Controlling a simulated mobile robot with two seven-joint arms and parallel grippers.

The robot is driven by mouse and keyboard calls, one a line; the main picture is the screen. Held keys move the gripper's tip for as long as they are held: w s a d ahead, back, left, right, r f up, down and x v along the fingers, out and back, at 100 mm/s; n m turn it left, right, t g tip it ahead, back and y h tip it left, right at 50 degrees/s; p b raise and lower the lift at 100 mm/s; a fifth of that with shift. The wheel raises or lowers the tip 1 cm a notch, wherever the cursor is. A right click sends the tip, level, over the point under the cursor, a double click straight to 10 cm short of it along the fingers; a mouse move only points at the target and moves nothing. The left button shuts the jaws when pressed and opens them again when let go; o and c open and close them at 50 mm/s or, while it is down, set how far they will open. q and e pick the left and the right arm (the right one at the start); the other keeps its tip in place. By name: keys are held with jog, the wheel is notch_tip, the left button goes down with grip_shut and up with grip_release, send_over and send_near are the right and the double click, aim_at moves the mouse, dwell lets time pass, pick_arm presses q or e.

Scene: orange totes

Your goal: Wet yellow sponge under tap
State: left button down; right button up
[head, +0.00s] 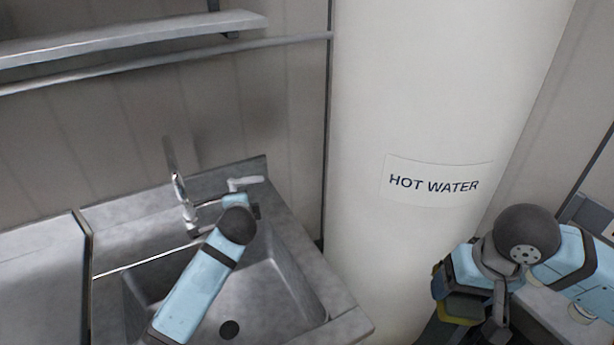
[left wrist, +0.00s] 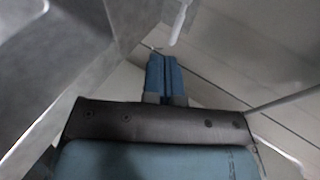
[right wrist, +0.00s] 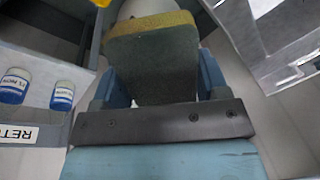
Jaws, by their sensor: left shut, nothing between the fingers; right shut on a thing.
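The silver tap (head: 180,190) stands at the back of the steel sink (head: 290,290); no water stream can be made out. Its pale lever handle (head: 245,182) also shows in the left wrist view (left wrist: 178,24). My left gripper (head: 238,200) is shut and empty, just below the handle in the head view; whether it touches is unclear. My right gripper is shut on the sponge (right wrist: 152,65), which has a yellow layer and a dark green face. In the head view the sponge (head: 460,308) is partly hidden by the gripper, well right of the sink.
A white cylinder marked HOT WATER (head: 433,184) stands between the sink and my right gripper. A shelf (head: 130,38) and a rail run above the sink. Two blue-and-white bottles (right wrist: 62,95) stand at left in the right wrist view.

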jog(key=shift+w+d+f, duration=0.3)
jog(key=shift+d+f, duration=0.05)
jog(key=shift+d, duration=0.15)
pick_arm(q)
jog(key=shift+m, duration=0.3)
jog(key=w+f, duration=0.1)
jog(key=w, duration=0.2)
jog(key=w+d+f, duration=0.1)
jog(key=w, duration=0.2)
jog(key=w+f, duration=0.1)
jog(key=w, duration=0.2)
jog(key=shift+w+d+f, duration=0.15)
jog(key=shift+w+f, duration=0.1)
jog(key=shift+f, duration=0.1)
pick_arm(e)
jog(key=shift+f, duration=0.15)
pick_arm(q)
jog(key=w, duration=0.1)
jog(key=w+a, duration=0.1)
jog(key=w, duration=0.1)
jog(key=shift+w+f, duration=0.15)
jog(key=shift+w, duration=0.1)
jog(key=shift+w+a, duration=0.2)
jog(key=shift+w, duration=0.3)
